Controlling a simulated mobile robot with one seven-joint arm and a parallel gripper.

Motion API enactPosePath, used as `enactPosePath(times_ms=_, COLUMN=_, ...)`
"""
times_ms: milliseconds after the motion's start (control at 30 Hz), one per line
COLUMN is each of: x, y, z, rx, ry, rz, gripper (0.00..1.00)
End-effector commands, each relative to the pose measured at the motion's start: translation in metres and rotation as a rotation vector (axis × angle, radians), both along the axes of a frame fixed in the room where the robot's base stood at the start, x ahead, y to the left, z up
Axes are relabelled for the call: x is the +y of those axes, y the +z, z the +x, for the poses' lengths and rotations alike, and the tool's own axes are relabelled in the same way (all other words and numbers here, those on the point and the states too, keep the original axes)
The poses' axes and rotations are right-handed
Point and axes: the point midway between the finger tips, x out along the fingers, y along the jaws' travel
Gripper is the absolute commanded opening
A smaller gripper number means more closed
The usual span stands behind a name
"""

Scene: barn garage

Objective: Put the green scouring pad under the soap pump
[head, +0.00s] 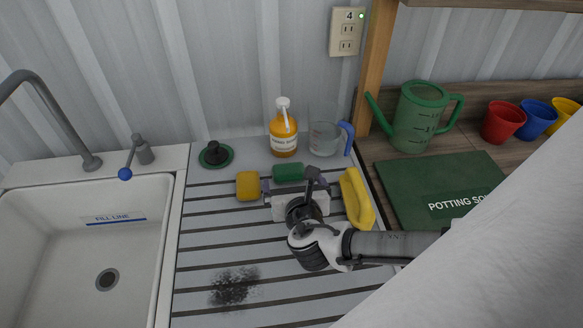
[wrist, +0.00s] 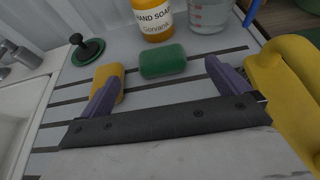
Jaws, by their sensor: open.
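The green scouring pad (head: 288,172) lies flat on the ribbed drainboard. In the wrist view the pad (wrist: 163,60) sits just beyond and between my open fingertips, with nothing between them. The soap pump (head: 284,131), an orange bottle with a white pump top and a hand soap label, stands upright just behind the pad. Its lower part also shows in the wrist view (wrist: 154,20). Pad and bottle look apart. My gripper (head: 288,187) is open, low over the drainboard in front of the pad; its fingers (wrist: 163,85) are purple.
A yellow sponge (head: 248,186) lies left of the pad, close to my left finger. A yellow brush-like item (head: 356,199) is close on the right. A clear measuring jug (head: 324,138) stands right of the soap. A green plunger-like stopper (head: 215,154) sits left, beside the sink (head: 90,250).

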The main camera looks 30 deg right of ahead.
Motion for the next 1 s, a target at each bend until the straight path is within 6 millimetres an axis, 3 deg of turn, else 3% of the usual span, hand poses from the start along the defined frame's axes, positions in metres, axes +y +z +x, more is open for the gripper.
enactPosePath(times_ms=33, x=0.001, y=0.008, z=-0.003, rx=0.001, ry=-0.002, rz=0.003, gripper=1.00)
enactPosePath(times_ms=400, x=0.009, y=0.011, z=-0.018, rx=0.000, ry=0.000, rz=0.001, gripper=1.00)
enactPosePath(times_ms=1000, x=0.011, y=0.009, z=-0.020, rx=0.000, ry=0.000, rz=-0.001, gripper=1.00)
